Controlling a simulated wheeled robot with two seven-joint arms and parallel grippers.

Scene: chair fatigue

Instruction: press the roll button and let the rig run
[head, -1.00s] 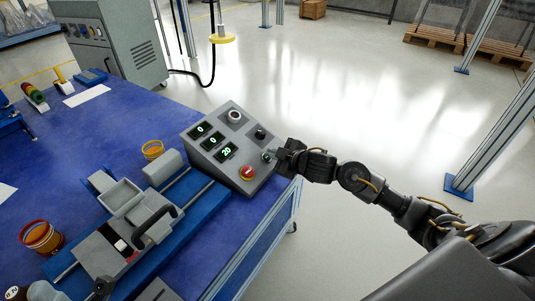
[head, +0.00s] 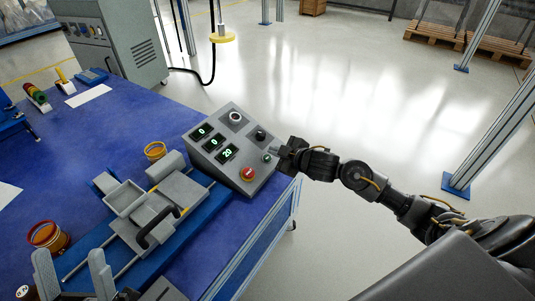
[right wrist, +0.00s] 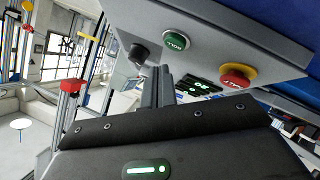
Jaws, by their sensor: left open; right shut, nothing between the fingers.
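The grey control box (head: 228,150) stands at the table's right edge, its displays reading 0, 0 and 20. The green roll button (head: 267,157) is on its sloped face; it also shows in the right wrist view (right wrist: 176,41), labelled ROLL. My right gripper (head: 277,150) is shut and empty at the box's right side. In the right wrist view its fingertips (right wrist: 160,70) are close to the button, seemingly just short of it. The grey rig (head: 150,215) with a black handle sits on a blue base. My left gripper (head: 71,262) is open at lower left, over the rig's near end.
A red halt button (head: 247,174) sits close to the roll button, and a black knob (head: 260,134) is above it. Orange rings (head: 154,151) and a stacked roll (head: 47,236) stand on the blue table (head: 120,120).

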